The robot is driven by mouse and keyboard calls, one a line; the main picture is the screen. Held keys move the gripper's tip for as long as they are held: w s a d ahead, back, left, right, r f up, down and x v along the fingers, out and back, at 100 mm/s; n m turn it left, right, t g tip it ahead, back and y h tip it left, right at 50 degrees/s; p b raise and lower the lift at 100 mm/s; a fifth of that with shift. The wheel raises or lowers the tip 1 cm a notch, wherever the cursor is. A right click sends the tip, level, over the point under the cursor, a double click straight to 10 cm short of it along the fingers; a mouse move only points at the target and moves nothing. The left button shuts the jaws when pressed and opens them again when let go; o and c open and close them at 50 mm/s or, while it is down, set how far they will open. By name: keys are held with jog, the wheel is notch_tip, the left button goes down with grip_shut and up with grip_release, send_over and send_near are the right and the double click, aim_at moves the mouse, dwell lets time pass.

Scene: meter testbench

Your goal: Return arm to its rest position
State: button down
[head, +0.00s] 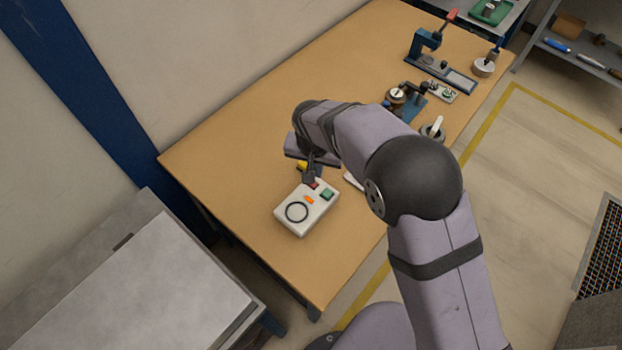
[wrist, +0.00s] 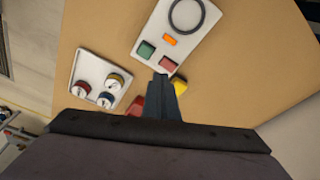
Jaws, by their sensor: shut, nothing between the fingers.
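My gripper (head: 311,174) is over the wooden table, right at the far end of a white meter box (head: 298,224). The box has a black ring, an orange lit window, a green button and a red button. In the wrist view my gripper (wrist: 162,82) is shut and empty, its fingertips next to the red button (wrist: 171,62). I cannot tell whether they touch the box. The green button (wrist: 146,50) is just left of it. A yellow part (wrist: 179,86) and another red part (wrist: 137,106) show beside the fingers, partly hidden.
A white panel with several coloured knobs (wrist: 99,80) lies left of the box in the wrist view. A blue clamp fixture (head: 428,45) and small devices (head: 397,95) stand at the table's far end. The table's left part (head: 220,150) is clear. A grey cabinet (head: 170,280) stands at lower left.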

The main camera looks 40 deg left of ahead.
dwell(0.3)
